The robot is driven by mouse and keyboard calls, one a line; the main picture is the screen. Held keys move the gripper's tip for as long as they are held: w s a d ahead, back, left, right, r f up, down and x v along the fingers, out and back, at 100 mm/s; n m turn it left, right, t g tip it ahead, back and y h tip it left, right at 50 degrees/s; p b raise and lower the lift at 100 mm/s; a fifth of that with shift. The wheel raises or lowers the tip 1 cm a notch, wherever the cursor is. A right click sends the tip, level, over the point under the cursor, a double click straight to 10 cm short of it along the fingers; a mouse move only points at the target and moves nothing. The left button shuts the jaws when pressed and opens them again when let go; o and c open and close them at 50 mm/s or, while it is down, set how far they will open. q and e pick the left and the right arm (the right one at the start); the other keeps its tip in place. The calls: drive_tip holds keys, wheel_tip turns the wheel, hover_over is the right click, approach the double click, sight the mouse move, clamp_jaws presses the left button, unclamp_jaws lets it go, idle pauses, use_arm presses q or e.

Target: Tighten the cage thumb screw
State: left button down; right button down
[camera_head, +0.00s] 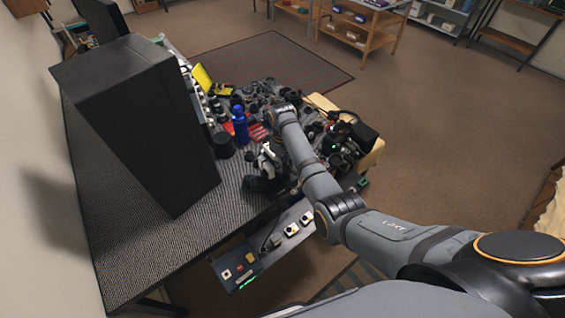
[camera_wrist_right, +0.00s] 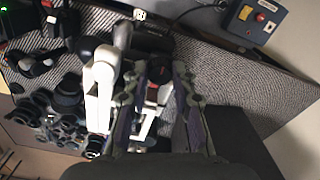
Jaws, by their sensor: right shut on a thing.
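My right arm reaches in from the lower right, and its dark gripper (camera_head: 263,183) is low at the near edge of the table clutter in the head view. In the right wrist view the gripper (camera_wrist_right: 160,78) has its two fingers closed around a dark part (camera_wrist_right: 156,92) with red marks. I cannot tell for certain that this part is the cage thumb screw, as the fingers hide much of it. A white fixture (camera_wrist_right: 103,78) stands beside and behind the fingers. The left gripper is not in view.
A large black box (camera_head: 150,115) stands on the grey ribbed table (camera_head: 135,240). A blue bottle (camera_head: 240,122) and several dark lens-like parts (camera_wrist_right: 68,95) crowd the work area. A control panel (camera_head: 238,268) with buttons hangs at the near edge. Bare table lies in front of the box.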

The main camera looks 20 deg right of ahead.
idle(0.4)
drive_tip(key=shift+w, duration=0.1)
drive_tip(key=c, duration=1.1)
unclamp_jaws()
